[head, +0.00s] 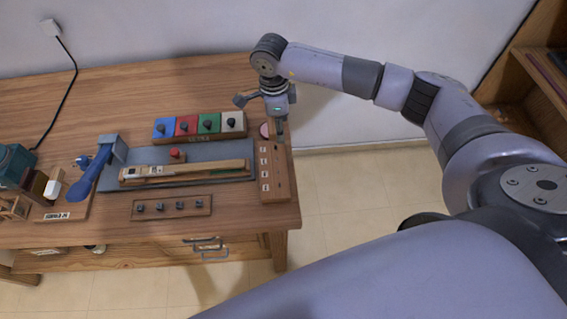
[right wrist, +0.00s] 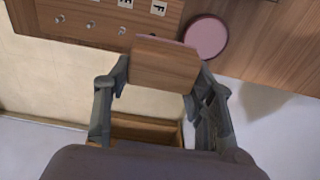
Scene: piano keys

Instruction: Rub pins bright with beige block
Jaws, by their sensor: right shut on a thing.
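My right gripper (head: 280,130) is over the right end of the table, at the far end of the pin board (head: 283,180). In the right wrist view the right gripper (right wrist: 160,85) is shut on a tan wooden block (right wrist: 165,65), which I take as the beige block. The pin board (right wrist: 100,8) shows small pale metal pins (right wrist: 90,25) in a row beside printed letter labels. The block is near the end of this row; whether it touches a pin I cannot tell. My left gripper is not in view.
A pink disc (right wrist: 206,37) lies beside the block. A rack of coloured blocks (head: 200,125), a grey mat with a wooden key piece (head: 200,170), a board with dark knobs (head: 172,207) and a blue lever tool (head: 92,170) stand left. The table's right edge is close.

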